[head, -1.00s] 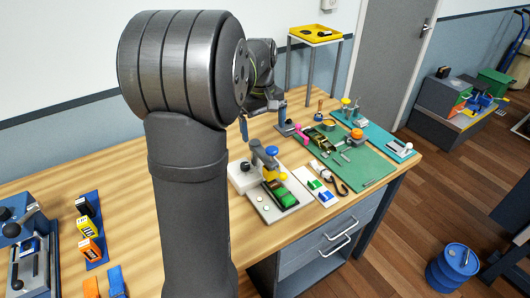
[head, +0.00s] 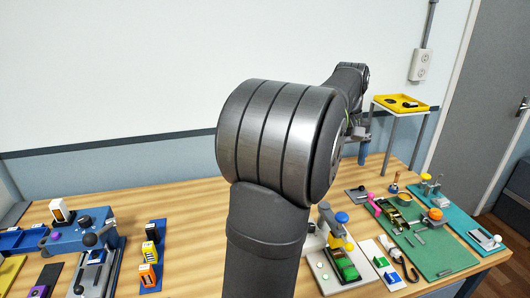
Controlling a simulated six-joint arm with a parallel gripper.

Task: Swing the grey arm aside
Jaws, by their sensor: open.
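A pale base plate (head: 311,265) stands on the bench right of my arm's big joint. On it are a grey upright arm (head: 327,219), a blue knob (head: 342,217), a yellow part (head: 347,243) and a green block (head: 342,264). I take this grey piece for the grey arm; it is small and partly covered by the knob. My gripper (head: 354,152) is farther back, above the rear of the bench and apart from the plate. It is open with nothing seen between its blue-tipped fingers. My own arm hides part of it.
A green board (head: 436,254) with several fittings lies to the right, a teal board (head: 471,232) beyond it. A yellow tray (head: 402,102) stands on a tall stand behind. Blue fixtures (head: 75,236) and small boxes (head: 149,252) are left. Bare wood lies between.

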